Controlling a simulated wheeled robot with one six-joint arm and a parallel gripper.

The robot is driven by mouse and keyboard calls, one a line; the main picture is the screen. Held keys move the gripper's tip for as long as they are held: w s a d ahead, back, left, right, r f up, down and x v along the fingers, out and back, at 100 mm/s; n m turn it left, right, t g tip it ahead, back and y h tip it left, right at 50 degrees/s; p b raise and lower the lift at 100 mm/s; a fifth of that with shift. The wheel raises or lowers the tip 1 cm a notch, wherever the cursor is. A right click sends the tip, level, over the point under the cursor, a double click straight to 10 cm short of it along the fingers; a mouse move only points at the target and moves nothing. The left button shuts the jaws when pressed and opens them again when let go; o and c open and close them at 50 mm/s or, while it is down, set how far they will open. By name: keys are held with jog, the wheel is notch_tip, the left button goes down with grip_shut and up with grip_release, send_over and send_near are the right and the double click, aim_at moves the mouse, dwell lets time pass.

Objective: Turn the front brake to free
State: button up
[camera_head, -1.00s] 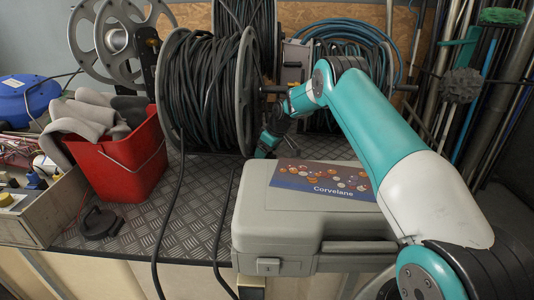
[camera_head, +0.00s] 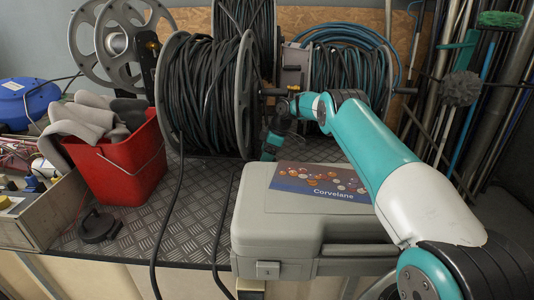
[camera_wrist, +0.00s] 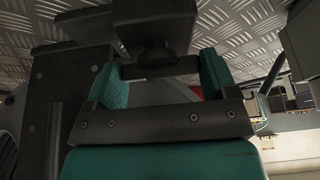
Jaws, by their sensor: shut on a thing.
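The front hose reel (camera_head: 203,95) stands on the chequered metal deck, wound with dark hose, with a grey flange (camera_head: 246,95) on its right side. My gripper (camera_head: 271,146) is low beside that flange, just behind the grey case. In the wrist view, the teal fingers of my gripper (camera_wrist: 163,76) are on either side of a dark bar-like part (camera_wrist: 160,68), which looks like the brake's handle, and are shut on it. A dark block (camera_wrist: 153,22) is above it. The brake's position marking cannot be seen, and its body is too small to tell in the head view.
A grey case (camera_head: 285,234) with a leaflet (camera_head: 318,181) stands in front of my gripper. A red bucket (camera_head: 120,165) with gloves is at left, near a black round object (camera_head: 98,227). A second reel with blue hose (camera_head: 340,75) is behind my arm. Poles lean at right.

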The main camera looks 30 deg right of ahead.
dwell(0.3)
jog(key=o, duration=0.8)
jog(key=shift+o, duration=0.2)
jog(key=v, duration=0.7)
jog(key=shift+r, duration=0.3)
jog(key=shift+d, duration=0.1)
